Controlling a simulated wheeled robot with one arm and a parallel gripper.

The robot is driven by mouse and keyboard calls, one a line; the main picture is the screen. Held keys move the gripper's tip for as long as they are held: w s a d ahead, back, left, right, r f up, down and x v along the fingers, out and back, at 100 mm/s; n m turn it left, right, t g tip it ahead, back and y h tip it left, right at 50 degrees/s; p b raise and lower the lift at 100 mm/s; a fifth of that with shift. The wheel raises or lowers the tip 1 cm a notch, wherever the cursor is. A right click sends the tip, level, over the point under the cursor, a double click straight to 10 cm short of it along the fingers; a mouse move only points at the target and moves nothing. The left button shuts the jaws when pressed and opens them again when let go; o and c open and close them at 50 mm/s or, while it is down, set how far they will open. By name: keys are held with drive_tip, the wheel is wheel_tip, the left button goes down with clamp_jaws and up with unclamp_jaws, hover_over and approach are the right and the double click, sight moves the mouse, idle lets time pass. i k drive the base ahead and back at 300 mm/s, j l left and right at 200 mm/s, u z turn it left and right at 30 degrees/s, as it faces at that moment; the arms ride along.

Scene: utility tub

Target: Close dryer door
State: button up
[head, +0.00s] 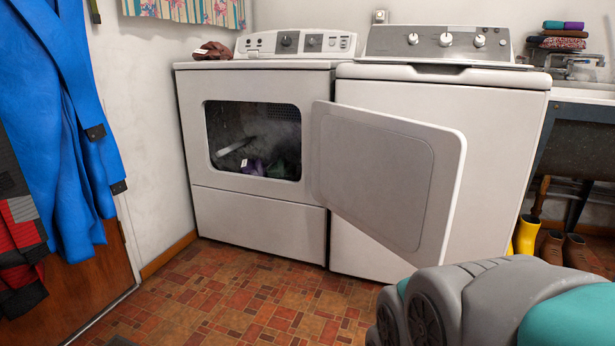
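The white dryer (255,212) stands against the back wall, left of the washer. Its door (385,180) is swung wide open. The door hangs from the right side of the opening and reaches out to the right, in front of the washer. The dryer opening (252,140) is uncovered, and some purple and green cloth lies inside. Part of my grey and teal arm (490,305) shows at the lower right, in front of the door's lower right. My gripper's fingers are not in view.
The white washer (505,130) stands right of the dryer, behind the open door. Blue clothes (60,110) hang at the left by a brown door (75,290). Yellow boots (527,234) and a sink are at the right. The tiled floor (235,300) before the dryer is clear.

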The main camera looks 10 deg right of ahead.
sight(397, 179)
drive_tip(key=l+u, duration=0.15)
drive_tip(key=u, duration=0.25)
drive_tip(key=i+l+u, duration=0.1)
drive_tip(key=u, duration=0.3)
drive_tip(key=l+u, duration=0.5)
drive_tip(key=u, duration=0.25)
drive_tip(key=k+l, duration=0.1)
drive_tip(key=l, duration=1.35)
drive_tip(key=k+l, duration=0.15)
drive_tip(key=l, duration=1.3)
drive_tip(key=k, duration=0.05)
